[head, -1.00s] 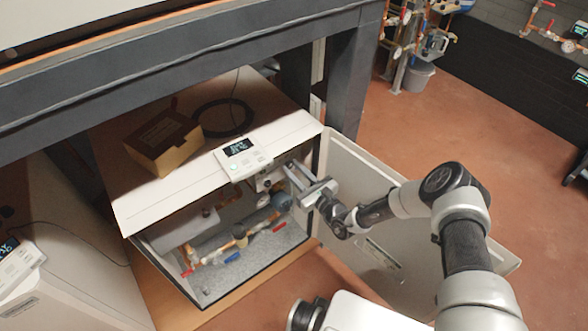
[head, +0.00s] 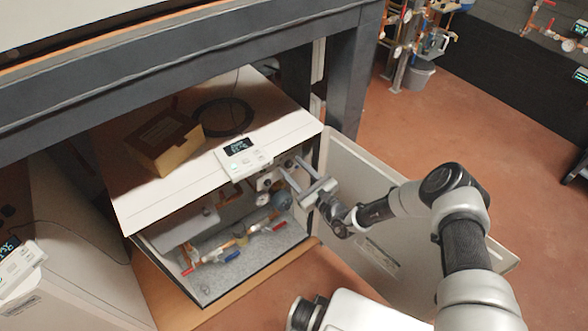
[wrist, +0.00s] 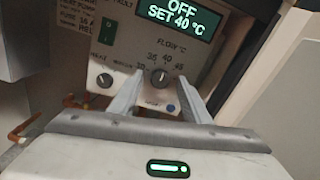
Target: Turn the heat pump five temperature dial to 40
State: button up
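The temperature dial (wrist: 160,77) is a small dark knob marked FLOW °C on the grey control panel (wrist: 130,45). The display (wrist: 182,20) above it reads OFF and SET 40 °C. My gripper (wrist: 161,86) is open, with one finger on each side of the dial and gaps between fingers and knob. I cannot tell how near the fingertips are to the panel face. In the head view my gripper (head: 294,170) reaches into the right front of the open heat pump (head: 150,195), and the dial is too small to make out there.
A green-lit switch (wrist: 105,80) and another dark knob (wrist: 107,103) are left of the dial. The heat pump's door (head: 380,215) stands open beside my arm. A white controller (head: 243,157) and a cardboard box (head: 165,142) sit on top. Pipes and valves fill the cabinet below.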

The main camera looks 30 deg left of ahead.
jog(key=p+v, duration=0.2)
jog(key=v, duration=1.5)
jog(key=shift+s+d+p, duration=0.15)
jog(key=shift+d+p, duration=0.05)
jog(key=shift+p, duration=0.1)
